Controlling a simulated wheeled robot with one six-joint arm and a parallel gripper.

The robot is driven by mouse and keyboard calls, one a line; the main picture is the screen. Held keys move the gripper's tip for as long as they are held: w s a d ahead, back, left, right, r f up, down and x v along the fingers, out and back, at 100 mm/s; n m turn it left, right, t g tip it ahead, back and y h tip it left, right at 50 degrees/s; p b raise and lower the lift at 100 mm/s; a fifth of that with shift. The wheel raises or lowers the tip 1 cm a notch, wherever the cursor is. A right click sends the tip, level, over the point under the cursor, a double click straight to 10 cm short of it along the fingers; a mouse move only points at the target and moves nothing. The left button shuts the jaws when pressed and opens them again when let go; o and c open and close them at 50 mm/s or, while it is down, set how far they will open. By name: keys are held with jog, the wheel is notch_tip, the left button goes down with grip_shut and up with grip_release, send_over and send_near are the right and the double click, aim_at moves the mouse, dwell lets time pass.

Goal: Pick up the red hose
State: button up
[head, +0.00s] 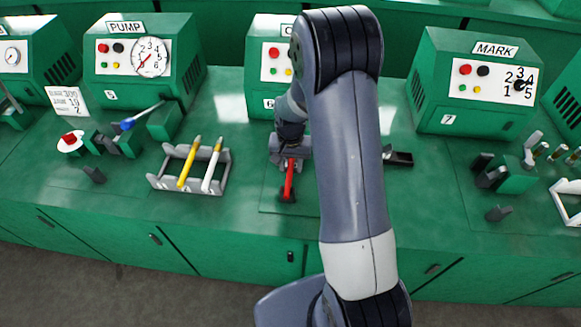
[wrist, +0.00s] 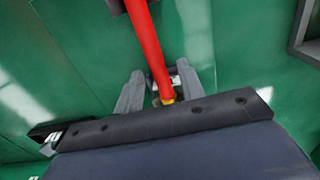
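The red hose (head: 288,182) lies at the bench front in the middle of the head view, its near end at a dark fitting. In the wrist view the red hose (wrist: 150,45) runs from the top edge down between the fingers, with a yellowish end by the gripper. My gripper (head: 290,160) is over the hose's far part. In the wrist view the two grey fingers of my gripper (wrist: 160,75) stand on either side of the hose, with a narrow gap visible at each side. It looks open. My arm hides part of the bench behind.
A grey rack (head: 163,183) with a yellow hose (head: 188,165) and a white hose (head: 212,166) stands left of my gripper. Green machines marked PUMP (head: 140,65) and MARK (head: 480,85) stand behind.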

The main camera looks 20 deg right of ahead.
aim_at(290, 167)
grip_shut()
jog(key=shift+r, duration=0.1)
dwell(0.3)
jog(key=shift+r+b, duration=0.35)
jog(key=shift+r, duration=0.4)
jog(key=shift+s+a+r+b, duration=0.15)
jog(key=shift+r+b, duration=0.25)
jog(key=shift+r, duration=0.55)
jog(key=s+a+b, duration=0.1)
jog(key=s+a, duration=0.2)
jog(key=s, duration=0.5)
jog(key=s+a+b, duration=0.2)
jog(key=s+a, duration=0.1)
jog(key=s, duration=0.5)
jog(key=shift+s+a, duration=0.2)
jog(key=shift+a, duration=0.1)
jog(key=shift+d, duration=0.15)
